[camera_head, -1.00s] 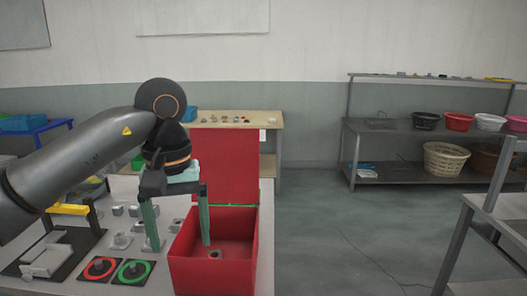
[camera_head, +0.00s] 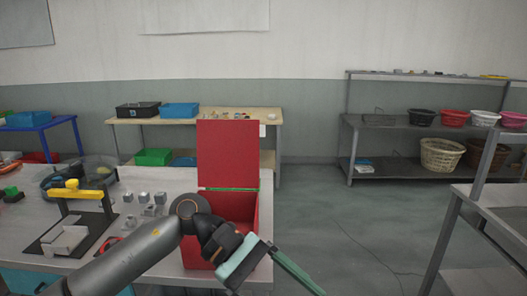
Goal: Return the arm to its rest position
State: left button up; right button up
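My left arm comes in from the lower left in the head view and crosses in front of the red tank (camera_head: 200,257). My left gripper (camera_head: 272,282) is low at the front right of the tank, outside it and tilted. Its two green fingers are spread apart, with nothing seen between them. The tank's red lid (camera_head: 228,154) stands open and upright at the back. The arm and gripper hide much of the tank's front and its inside. My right gripper is out of view.
On the table (camera_head: 172,183) left of the tank stand several small metal parts (camera_head: 145,198) and a black fixture with a yellow handle (camera_head: 75,193). A grey rack (camera_head: 470,195) stands at the right.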

pick_arm(q)
jog(key=w+a+f+n+t+h, duration=0.15)
jog(key=n+t+h, duration=0.35)
jog(key=n, duration=0.5)
jog(key=w+n+t+h, duration=0.25)
jog(key=n+t, duration=0.35)
jog(key=n, duration=0.5)
jog(key=w+n+t+h, duration=0.3)
jog(key=n+t, duration=0.3)
jog(key=n, duration=0.4)
jog(key=a+f+n+t+y, duration=0.3)
jog(key=a+f+n+y, duration=0.35)
jog(key=f+n, duration=0.3)
jog(key=a+f+n+t+y, duration=0.2)
jog(key=a+f+n+y, duration=0.4)
jog(key=f+n, duration=0.4)
jog(key=s+a+f+n+g+y, duration=0.3)
jog(key=s+f+n, duration=0.3)
jog(key=s+f, duration=0.2)
jog(key=s+a+f+n+g+y, duration=0.3)
jog(key=s+f+n, duration=0.3)
jog(key=s+f, duration=0.3)
jog(key=shift+a+g+p, duration=0.3)
jog(key=shift+a+g, duration=0.1)
jog(key=shift+a, duration=0.25)
jog(key=shift+f, duration=0.1)
